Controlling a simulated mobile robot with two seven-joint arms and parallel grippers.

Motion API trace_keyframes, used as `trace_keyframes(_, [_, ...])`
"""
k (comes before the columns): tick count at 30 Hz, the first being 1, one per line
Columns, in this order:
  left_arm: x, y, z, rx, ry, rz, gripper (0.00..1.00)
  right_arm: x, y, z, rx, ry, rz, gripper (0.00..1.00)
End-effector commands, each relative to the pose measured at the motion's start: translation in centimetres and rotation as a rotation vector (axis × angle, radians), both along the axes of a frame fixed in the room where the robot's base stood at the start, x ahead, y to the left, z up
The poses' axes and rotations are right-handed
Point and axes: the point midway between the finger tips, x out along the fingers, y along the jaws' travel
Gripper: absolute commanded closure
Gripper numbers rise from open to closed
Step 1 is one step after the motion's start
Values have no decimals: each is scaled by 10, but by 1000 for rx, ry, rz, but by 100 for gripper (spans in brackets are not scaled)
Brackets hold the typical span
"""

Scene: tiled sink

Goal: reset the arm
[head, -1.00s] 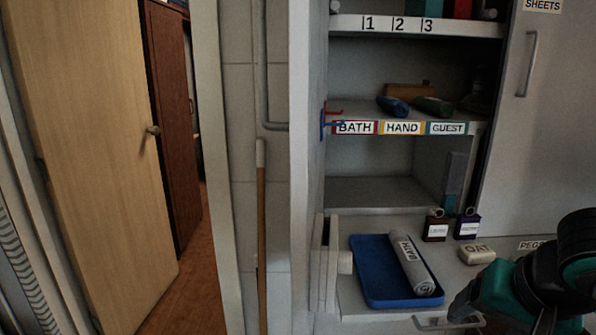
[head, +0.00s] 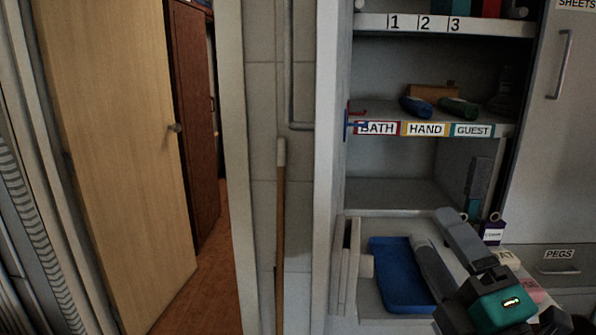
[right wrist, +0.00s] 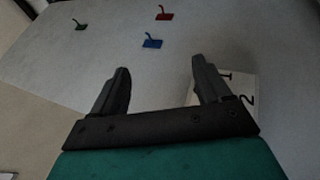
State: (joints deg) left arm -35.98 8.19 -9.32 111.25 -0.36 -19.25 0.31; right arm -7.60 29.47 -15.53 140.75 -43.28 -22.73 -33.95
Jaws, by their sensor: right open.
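My right gripper (head: 466,238) is at the lower right of the head view, above the counter and in front of the blue tray's right side. In the right wrist view its two dark fingers (right wrist: 162,78) stand apart with nothing between them. My left gripper is in neither view.
The cabinet shelf above carries BATH, HAND and GUEST labels (head: 424,129) and dark rolls (head: 417,106). A small purple container (head: 493,232) stands behind my gripper. A wooden door (head: 110,140) is at left.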

Motion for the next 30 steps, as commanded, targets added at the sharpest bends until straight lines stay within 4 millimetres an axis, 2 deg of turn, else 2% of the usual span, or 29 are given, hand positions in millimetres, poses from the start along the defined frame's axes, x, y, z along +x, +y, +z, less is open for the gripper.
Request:
trace_keyframes(1, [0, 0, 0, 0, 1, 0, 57, 4, -17, -28, 159, 146, -54, 23])
trace_keyframes(3, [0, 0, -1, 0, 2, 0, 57, 5, -38, -70, 368, 343, -137, 23])
trace_keyframes(5, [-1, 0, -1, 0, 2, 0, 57, -3, -51, -110, 542, 511, -215, 23])
trace_keyframes(6, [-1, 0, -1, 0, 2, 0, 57, -11, -57, -137, 651, 619, -269, 23])
trace_keyframes(9, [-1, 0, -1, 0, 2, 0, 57, -39, -63, -193, 874, 850, -397, 23])
trace_keyframes(12, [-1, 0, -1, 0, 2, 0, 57, -68, -61, -232, 1026, 1022, -503, 23])
trace_keyframes(18, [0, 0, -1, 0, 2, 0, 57, -123, -49, -280, 1230, 1280, -683, 23])
trace_keyframes(25, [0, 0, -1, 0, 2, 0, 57, -184, -30, -311, 1391, 1520, -871, 23])
trace_keyframes(30, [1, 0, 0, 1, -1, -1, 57, -161, -27, -325, 1403, 1454, -775, 23])
